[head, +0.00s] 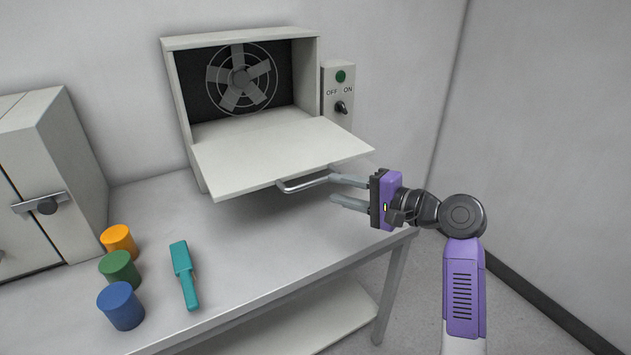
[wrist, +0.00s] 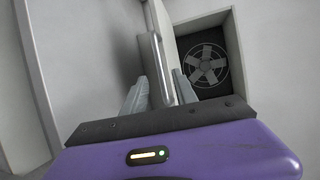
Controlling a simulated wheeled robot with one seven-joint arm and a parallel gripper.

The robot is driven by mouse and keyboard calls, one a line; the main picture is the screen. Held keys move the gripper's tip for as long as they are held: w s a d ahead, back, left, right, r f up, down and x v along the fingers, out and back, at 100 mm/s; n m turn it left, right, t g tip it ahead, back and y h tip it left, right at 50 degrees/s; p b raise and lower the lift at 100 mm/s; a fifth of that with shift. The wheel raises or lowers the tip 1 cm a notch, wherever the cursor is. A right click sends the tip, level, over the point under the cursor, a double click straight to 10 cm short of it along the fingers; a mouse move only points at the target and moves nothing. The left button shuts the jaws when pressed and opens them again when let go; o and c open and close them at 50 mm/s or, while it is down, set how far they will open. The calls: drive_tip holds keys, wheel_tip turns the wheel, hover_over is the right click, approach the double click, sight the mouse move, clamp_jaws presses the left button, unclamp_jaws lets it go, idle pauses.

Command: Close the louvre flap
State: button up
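The louvre flap (head: 280,150) is a pale panel hinged at the bottom of the fan housing (head: 185,110). It is swung down and sticks out over the table, roughly level. A grey bar handle (head: 304,184) runs along its front edge. My gripper (head: 333,188) is at the handle's right end, with its fingers apart, pointing left. In the wrist view the flap is seen nearly edge-on and the handle (wrist: 158,66) reaches down between my two fingers (wrist: 160,92). The fingers do not look clamped on it; whether one touches it I cannot tell.
A fan (head: 241,77) sits inside the open housing.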

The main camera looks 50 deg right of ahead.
sight(316, 183)
drive_tip(key=x, duration=0.7)
drive_tip(key=shift+w, duration=0.35)
clamp_jaws()
drive_tip(key=shift+f, duration=0.1)
idle(1.0)
